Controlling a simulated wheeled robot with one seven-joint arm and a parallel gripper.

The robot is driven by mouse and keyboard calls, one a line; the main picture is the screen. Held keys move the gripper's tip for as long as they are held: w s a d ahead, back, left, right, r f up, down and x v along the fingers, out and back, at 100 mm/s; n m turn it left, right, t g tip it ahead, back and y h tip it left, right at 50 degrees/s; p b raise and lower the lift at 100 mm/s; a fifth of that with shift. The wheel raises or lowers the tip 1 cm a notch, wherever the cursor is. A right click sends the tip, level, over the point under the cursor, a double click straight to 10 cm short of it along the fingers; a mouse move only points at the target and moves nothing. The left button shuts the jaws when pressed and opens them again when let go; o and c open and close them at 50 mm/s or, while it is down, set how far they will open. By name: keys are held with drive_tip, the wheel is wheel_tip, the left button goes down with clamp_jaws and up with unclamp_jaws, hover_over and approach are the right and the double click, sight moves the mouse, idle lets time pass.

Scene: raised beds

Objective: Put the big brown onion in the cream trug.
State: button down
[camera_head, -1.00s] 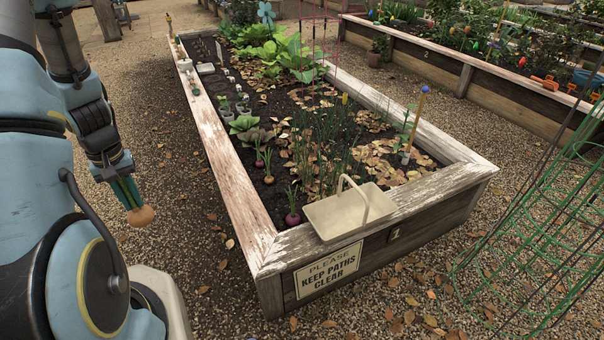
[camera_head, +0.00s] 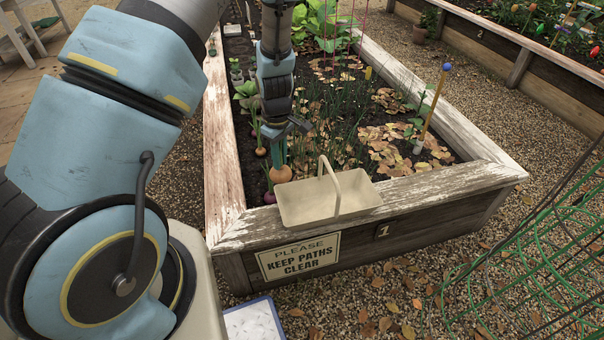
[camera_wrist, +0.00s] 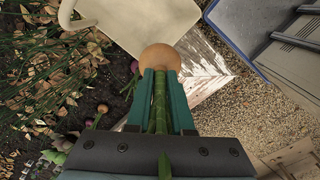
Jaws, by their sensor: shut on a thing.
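The big brown onion (camera_head: 281,174) hangs below my gripper (camera_head: 276,153), whose teal fingers are shut on its green stalk. In the wrist view the onion (camera_wrist: 160,58) shows just past the fingertips (camera_wrist: 160,82), with the stalk between them. The cream trug (camera_head: 350,203) sits on the near corner boards of the raised bed, its handle standing up. In the head view the onion is just left of and behind the trug's back left corner. In the wrist view the trug (camera_wrist: 118,18) lies just beyond the onion, which overlaps its edge.
The wooden raised bed (camera_head: 455,180) holds soil, leaves and several plants. A purple onion (camera_head: 269,198) grows by the trug's left end. A stake with a blue ball (camera_head: 436,95) stands at right. A green wire cage (camera_head: 545,240) is on the gravel.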

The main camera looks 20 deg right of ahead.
drive_tip(key=s+d+f+n, duration=0.1)
drive_tip(key=s+d+f, duration=0.2)
drive_tip(key=d, duration=0.2)
wheel_tip(320, 180, down, 11)
drive_tip(key=b, duration=1.1)
drive_tip(key=shift+s+f, duration=0.1)
drive_tip(key=shift+f, duration=0.1)
drive_tip(key=c, duration=0.7)
unclamp_jaws()
wheel_tip(320, 180, up, 12)
drive_tip(key=p, duration=1.1)
